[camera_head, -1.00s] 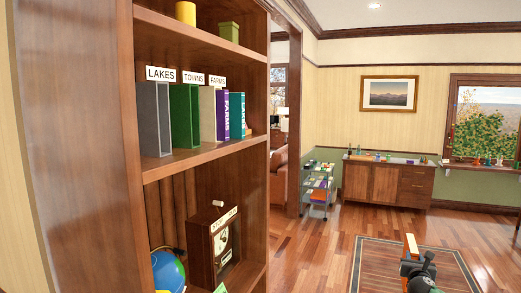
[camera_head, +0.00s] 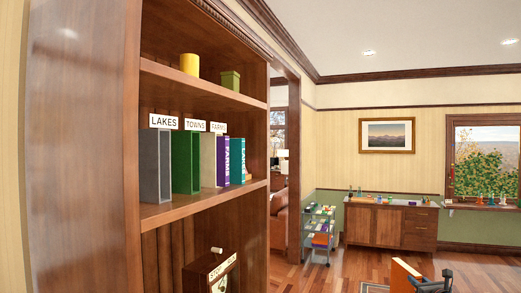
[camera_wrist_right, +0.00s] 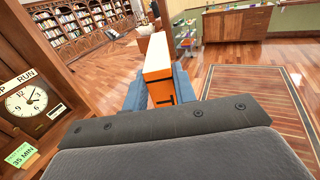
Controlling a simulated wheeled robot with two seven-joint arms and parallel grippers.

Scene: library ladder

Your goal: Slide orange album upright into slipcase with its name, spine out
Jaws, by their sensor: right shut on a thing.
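My right gripper (camera_head: 420,283) is shut on the orange album (camera_head: 403,274) at the lower right of the head view, out in the room away from the bookcase. In the right wrist view the album (camera_wrist_right: 158,82) stands between the blue fingers, with its pale page edge on top and a dark letter T showing on its orange side. On the bookcase's middle shelf stand a grey slipcase marked LAKES (camera_head: 155,166), a green slipcase marked TOWNS (camera_head: 185,162) and a cream slipcase marked FARMS (camera_head: 208,161). My left gripper is not in view.
A purple FARMS album (camera_head: 223,162) and a teal LAKES album (camera_head: 237,161) stand right of the slipcases. The bookcase's side panel (camera_head: 80,150) fills the left. A clock box (camera_wrist_right: 28,100) stands on the lower shelf. Open floor lies beside a rug (camera_wrist_right: 255,95).

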